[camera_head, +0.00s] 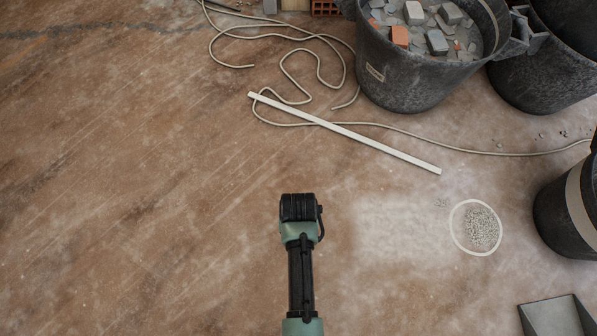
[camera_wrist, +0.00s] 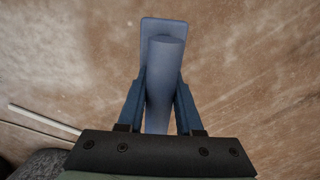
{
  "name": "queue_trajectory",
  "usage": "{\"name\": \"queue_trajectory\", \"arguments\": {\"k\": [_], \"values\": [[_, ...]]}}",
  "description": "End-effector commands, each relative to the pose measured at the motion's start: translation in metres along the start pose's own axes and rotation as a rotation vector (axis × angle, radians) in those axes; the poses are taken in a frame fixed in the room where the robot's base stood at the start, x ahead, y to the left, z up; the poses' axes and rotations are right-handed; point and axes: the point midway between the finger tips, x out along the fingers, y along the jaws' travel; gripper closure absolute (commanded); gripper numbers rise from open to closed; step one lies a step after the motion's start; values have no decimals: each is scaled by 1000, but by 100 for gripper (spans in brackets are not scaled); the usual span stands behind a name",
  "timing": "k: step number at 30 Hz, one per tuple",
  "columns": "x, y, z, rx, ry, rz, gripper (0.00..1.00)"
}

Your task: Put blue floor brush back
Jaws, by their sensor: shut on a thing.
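The blue floor brush (camera_wrist: 165,55) is in the wrist view, with a rounded blue-grey handle and a flat, round-cornered part behind it. My gripper (camera_wrist: 160,84) is shut on the brush, one blue finger on each side of the handle. The floor shows around the brush; I cannot tell its height above the floor. Its bristles are not visible. In the head view my arm reaches up from the bottom middle, and neither the fingers nor the brush can be made out there.
Rubble-filled dark bucket (camera_head: 415,82) stands at the top right, with dark buckets (camera_head: 540,80) (camera_head: 565,215) at the right. A white strip (camera_head: 345,132) and a cord (camera_head: 300,98) lie on the floor. A white ring (camera_head: 452,228) surrounds grey gravel (camera_head: 482,228). A grey dustpan-like piece (camera_head: 553,318) lies bottom right. The left floor is clear.

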Motion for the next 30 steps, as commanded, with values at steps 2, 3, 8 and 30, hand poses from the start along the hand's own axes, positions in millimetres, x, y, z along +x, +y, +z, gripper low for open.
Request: {"name": "queue_trajectory", "arguments": {"k": [2,3,8,30], "values": [[16,0,-1,0,1,0,100],[18,0,-1,0,1,0,100],[29,0,0,-1,0,0,100],[56,0,0,-1,-1,0,46]]}}
